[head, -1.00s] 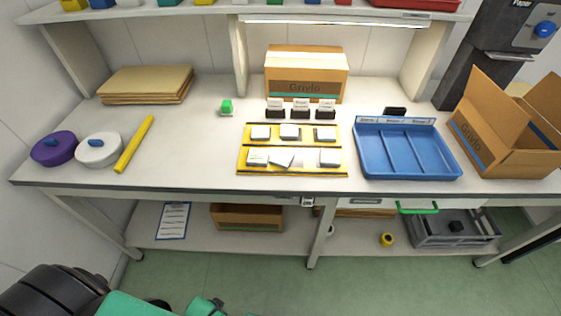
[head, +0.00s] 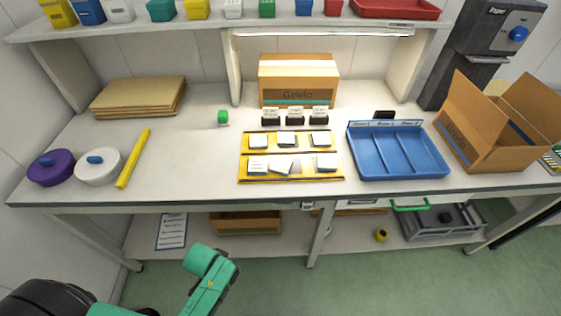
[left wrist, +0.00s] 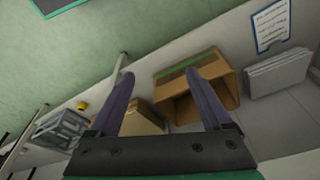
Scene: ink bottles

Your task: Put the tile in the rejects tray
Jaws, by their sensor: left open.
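White tiles lie in two rows on a yellow-edged board on the bench. The back row holds a left tile (head: 258,140), a middle tile (head: 286,139) and a right tile (head: 319,138). The front row holds a tile (head: 257,165), a tilted tile (head: 279,168) beside it, and one at the right (head: 326,162). The blue tray (head: 411,175) with three compartments stands right of them; its labels are too small to read. My left gripper (left wrist: 160,73) is open and empty, below bench height, facing the lower shelf. My right gripper is not in view.
Three small label stands (head: 295,117) stand behind the tiles. A closed carton (head: 298,80) is behind them, an open carton (head: 490,135) at the right. A red tray (head: 398,9) is on the upper shelf.

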